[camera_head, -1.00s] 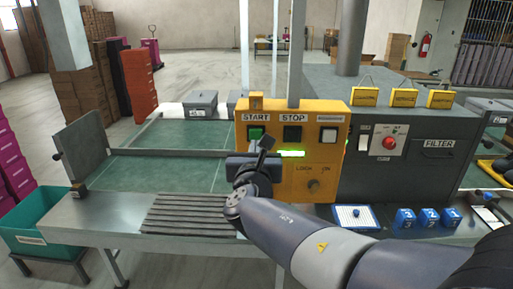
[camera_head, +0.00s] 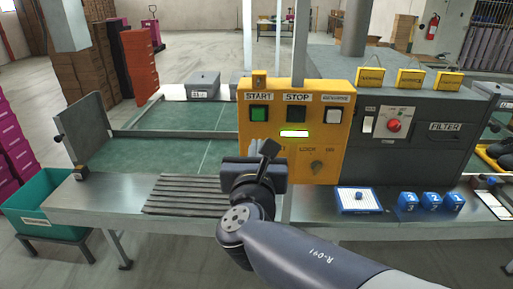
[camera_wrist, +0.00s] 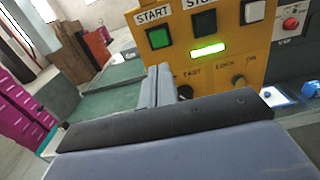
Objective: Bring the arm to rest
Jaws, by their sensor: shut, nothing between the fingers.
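My gripper (camera_head: 270,149) is raised in front of the yellow control panel (camera_head: 325,104), to the left of its knob (camera_head: 317,167). In the wrist view its two grey fingers (camera_wrist: 157,70) lie side by side, shut and empty. The fingers stand in front of the panel's lower left part in that view, and I see no contact with it. My wrist hangs over the front of the steel bench (camera_head: 110,196), and my arm reaches in from the lower right. The panel has a green START button (camera_head: 259,113), a black STOP button (camera_head: 296,114) and a lit green display.
A ribbed grey mat (camera_head: 184,194) lies left of my wrist. A blue-and-white tray (camera_head: 358,200) and blue numbered blocks (camera_head: 431,201) stand to the right. A dark filter unit (camera_head: 430,135) adjoins the panel. A teal bin (camera_head: 45,214) stands at the left.

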